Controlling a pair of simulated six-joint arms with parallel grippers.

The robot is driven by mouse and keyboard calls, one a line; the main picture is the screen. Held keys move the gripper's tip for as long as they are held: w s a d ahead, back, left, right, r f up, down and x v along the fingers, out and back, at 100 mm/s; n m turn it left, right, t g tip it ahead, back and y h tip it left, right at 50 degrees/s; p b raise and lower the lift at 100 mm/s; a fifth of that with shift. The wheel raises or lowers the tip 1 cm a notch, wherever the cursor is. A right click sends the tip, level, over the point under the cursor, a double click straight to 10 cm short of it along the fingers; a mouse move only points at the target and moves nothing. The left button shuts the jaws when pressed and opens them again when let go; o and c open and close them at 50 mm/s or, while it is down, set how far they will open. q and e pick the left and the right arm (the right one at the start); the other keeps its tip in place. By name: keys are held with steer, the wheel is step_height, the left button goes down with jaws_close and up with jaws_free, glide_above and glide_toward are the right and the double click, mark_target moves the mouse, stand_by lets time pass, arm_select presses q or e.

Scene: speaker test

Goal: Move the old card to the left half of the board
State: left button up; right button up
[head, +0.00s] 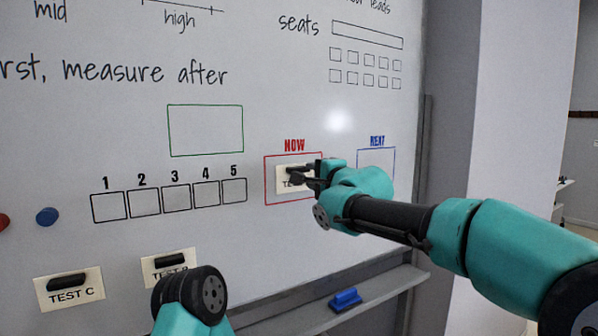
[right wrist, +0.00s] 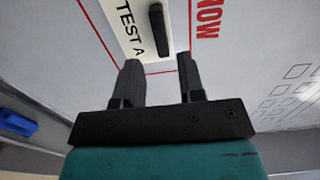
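The TEST A card (head: 283,174) is white with a black handle and sits in the red NOW frame on the whiteboard, partly hidden by my right gripper (head: 307,177). In the right wrist view the card (right wrist: 124,28) and its black handle (right wrist: 158,30) are just beyond the fingertips. The right gripper (right wrist: 160,68) is open, with nothing between its fingers. The TEST C card (head: 70,296) and the TEST B card (head: 149,266) are at the board's lower left; my own arm partly covers TEST B. My left gripper is not in view.
The blue NEXT frame (head: 376,158) is right of NOW, partly behind my right arm. A row of numbered boxes (head: 170,200) and an empty green frame (head: 206,130) are to the left. A blue eraser (head: 345,299) lies on the tray below. Red and blue magnets (head: 47,216) are far left.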

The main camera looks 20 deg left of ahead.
mark_target(301, 170)
steer(key=shift+x, duration=3.05)
jaws_close()
